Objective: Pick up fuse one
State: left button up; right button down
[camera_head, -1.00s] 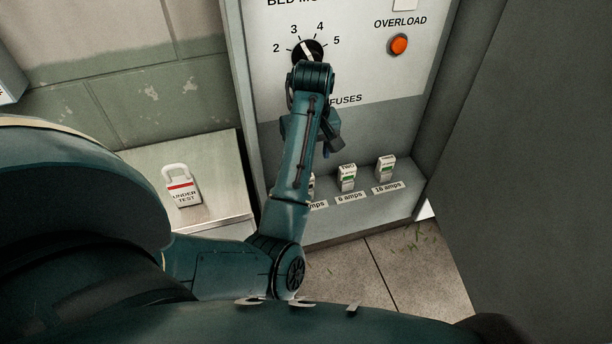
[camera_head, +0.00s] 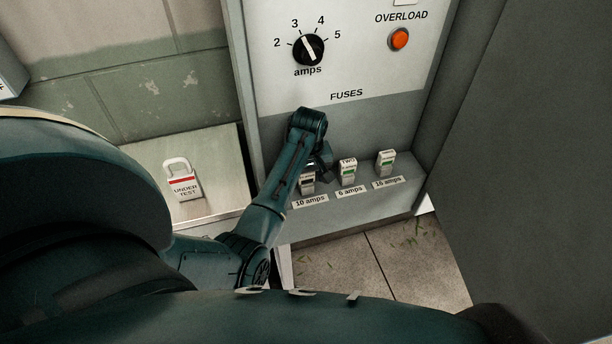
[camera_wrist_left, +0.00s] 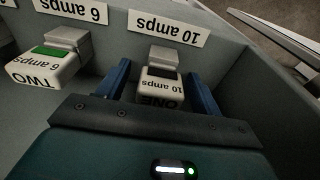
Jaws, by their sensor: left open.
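Fuse one is a small white block labelled ONE and 10 amps, with a dark window. It stands at the left of the fuse row in the head view (camera_head: 307,187), partly hidden by my gripper. In the left wrist view fuse one (camera_wrist_left: 160,86) sits between the two blue fingers of my left gripper (camera_wrist_left: 162,88), with a gap visible at each side. The gripper is open around it. In the head view my left gripper (camera_head: 318,168) is at the fuse, its fingers largely hidden. My right gripper is not in view.
Fuse two (camera_head: 348,172), with a green window, stands close beside fuse one. A third fuse (camera_head: 386,163) stands by the 16 amps label. An amps dial (camera_head: 308,49) and orange overload light (camera_head: 400,40) are above. A padlock-shaped UNDER TEST tag (camera_head: 183,181) lies left.

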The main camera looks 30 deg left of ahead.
pick_arm(q)
jog(key=shift+c, duration=0.4)
jog(key=c, duration=1)
jog(key=shift+o, duration=0.2)
jog(key=shift+r, duration=0.1)
